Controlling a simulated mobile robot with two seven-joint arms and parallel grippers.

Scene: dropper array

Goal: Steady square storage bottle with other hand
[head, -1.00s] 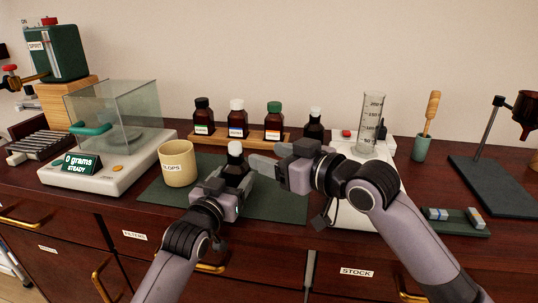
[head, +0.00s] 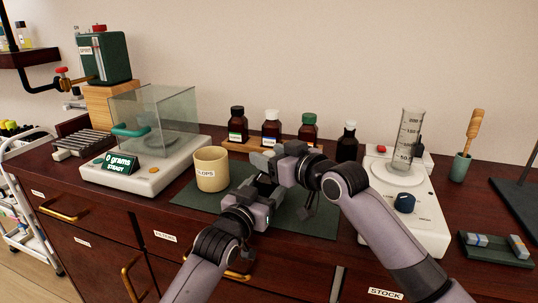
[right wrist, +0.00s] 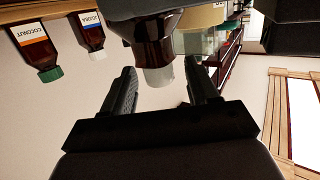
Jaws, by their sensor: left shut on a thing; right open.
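In the head view my right gripper hides most of the bottle. My right gripper (head: 264,160) is open just above and behind my left gripper.
A beige SLOPS cup (head: 211,172) stands left of the grippers. Capped brown bottles (head: 271,130) stand on a wooden rack behind, and another brown bottle (head: 347,145) is to the right. A glass-cased balance (head: 150,172) is left; a white device with a graduated cylinder (head: 409,138) is right.

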